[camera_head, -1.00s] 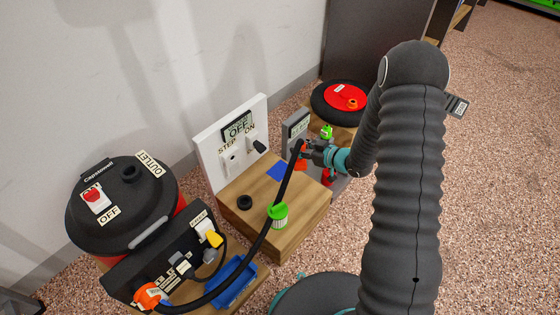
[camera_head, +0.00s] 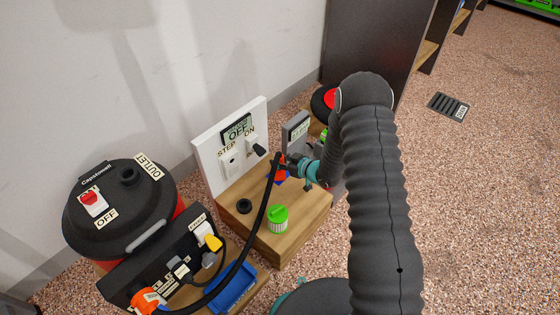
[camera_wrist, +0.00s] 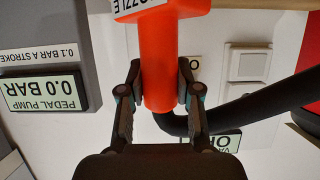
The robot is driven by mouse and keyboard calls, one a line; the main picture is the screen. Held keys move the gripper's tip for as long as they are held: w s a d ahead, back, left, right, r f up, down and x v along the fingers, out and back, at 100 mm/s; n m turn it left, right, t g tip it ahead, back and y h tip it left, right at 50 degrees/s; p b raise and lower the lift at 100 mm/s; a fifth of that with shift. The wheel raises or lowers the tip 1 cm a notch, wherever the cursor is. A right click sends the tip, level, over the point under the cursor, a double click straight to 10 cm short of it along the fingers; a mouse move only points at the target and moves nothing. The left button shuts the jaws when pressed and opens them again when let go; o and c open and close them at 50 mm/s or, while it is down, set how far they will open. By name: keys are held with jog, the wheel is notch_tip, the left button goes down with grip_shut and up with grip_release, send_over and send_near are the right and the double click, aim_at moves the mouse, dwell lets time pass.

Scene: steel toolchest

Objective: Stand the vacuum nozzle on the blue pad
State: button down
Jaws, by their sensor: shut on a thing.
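The vacuum nozzle is orange-red with a "NOZZLE" label, and in the wrist view (camera_wrist: 160,60) it runs between my fingers. My gripper (camera_wrist: 160,88) is shut on it. In the head view the nozzle (camera_head: 281,174) shows small at the end of a black hose (camera_head: 254,232), and my gripper (camera_head: 287,164) is beside it, over the back part of the wooden block. The blue pad on that block is mostly hidden by the nozzle and gripper. I cannot tell whether the nozzle touches the pad.
The wooden block (camera_head: 302,218) carries a green-topped container (camera_head: 278,218), a black ring (camera_head: 244,206) and a white switch panel (camera_head: 213,150) reading OFF. The grey pump display (camera_head: 296,131) stands close behind my gripper. The black vacuum (camera_head: 120,215) and a blue tray (camera_head: 232,288) are left.

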jog(key=shift+r, duration=0.1)
jog(key=shift+f, duration=0.25)
jog(key=c, duration=0.8)
grip_release()
